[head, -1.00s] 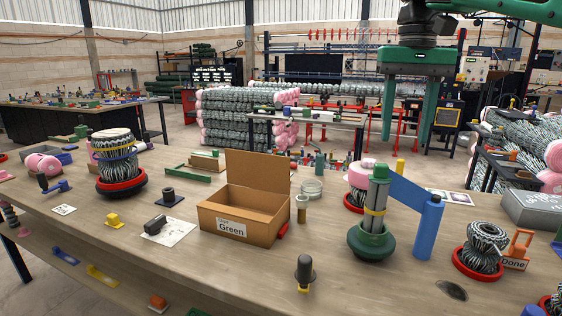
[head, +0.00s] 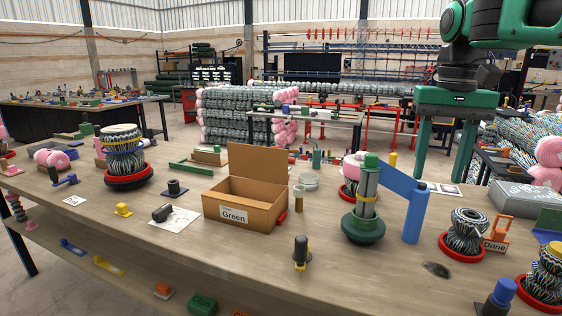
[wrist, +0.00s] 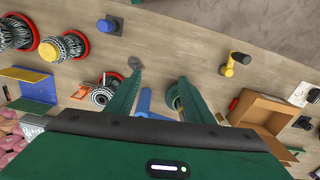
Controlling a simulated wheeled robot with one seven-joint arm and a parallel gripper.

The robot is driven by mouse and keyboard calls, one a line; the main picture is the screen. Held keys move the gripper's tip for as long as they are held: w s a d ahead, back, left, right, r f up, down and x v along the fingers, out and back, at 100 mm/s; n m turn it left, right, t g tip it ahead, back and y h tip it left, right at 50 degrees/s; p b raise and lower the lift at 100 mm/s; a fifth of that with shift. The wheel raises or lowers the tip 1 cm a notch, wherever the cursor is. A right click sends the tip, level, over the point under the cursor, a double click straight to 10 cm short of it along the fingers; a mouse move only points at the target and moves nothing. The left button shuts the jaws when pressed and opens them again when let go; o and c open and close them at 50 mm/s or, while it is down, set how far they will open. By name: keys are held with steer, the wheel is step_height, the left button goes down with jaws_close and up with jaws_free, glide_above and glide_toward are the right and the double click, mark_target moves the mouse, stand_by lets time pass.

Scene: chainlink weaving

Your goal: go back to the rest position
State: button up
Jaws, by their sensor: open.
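My gripper (head: 446,165) is open and empty, raised above the right rear part of the wooden workbench (head: 335,262) in the head view. Its two green fingers point down and stand well apart. In the wrist view my gripper (wrist: 160,85) shows both fingers spread, with only bench surface and objects far below between them. A green post on a round base (head: 364,215) with a blue arm piece (head: 417,212) stands on the bench, left of and below my gripper. The blue piece shows partly between the fingers in the wrist view (wrist: 144,100).
An open cardboard box labelled Green (head: 240,205) stands mid-bench. Wire spools in red rings stand at the right (head: 466,236) and left (head: 124,155). A grey box (head: 515,200) is at the right rear. The bench's front middle is mostly bare.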

steer(key=s+d+f+m, duration=0.1)
steer(key=s+d+f, duration=0.4)
steer(key=s+f, duration=0.6)
steer(key=s+d+f+m, duration=0.2)
steer(key=s+d+f, duration=0.3)
steer(key=s+f, duration=0.6)
steer(key=shift+s+f, duration=0.15)
steer(key=shift+f, duration=0.6)
steer(key=shift+d, duration=0.1)
